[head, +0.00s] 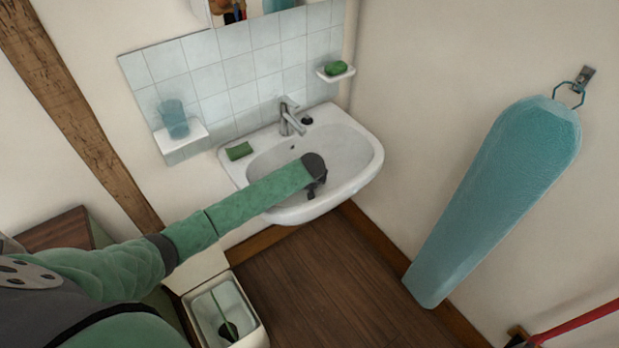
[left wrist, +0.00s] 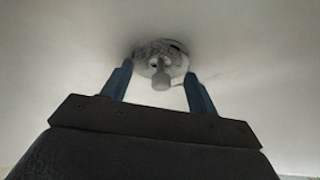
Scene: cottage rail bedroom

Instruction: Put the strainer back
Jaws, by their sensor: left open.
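My left gripper (head: 316,190) reaches down into the white sink basin (head: 350,150). In the left wrist view, its two blue fingers (left wrist: 158,74) are open, one on each side of a small round metal strainer (left wrist: 150,50) with a grey knob. The strainer lies on the white basin surface just beyond the fingertips. A dark sliver shows at its upper right edge; I cannot tell whether it is seated in the drain. In the head view my gripper and arm hide the strainer. My right gripper is not in view.
A tap (head: 290,116) stands at the back rim, with a small dark round item (head: 307,120) beside it. A green sponge (head: 239,151) lies on the left rim. A cup (head: 173,118) and green soap (head: 336,68) sit on wall shelves. An ironing board (head: 500,195) hangs right.

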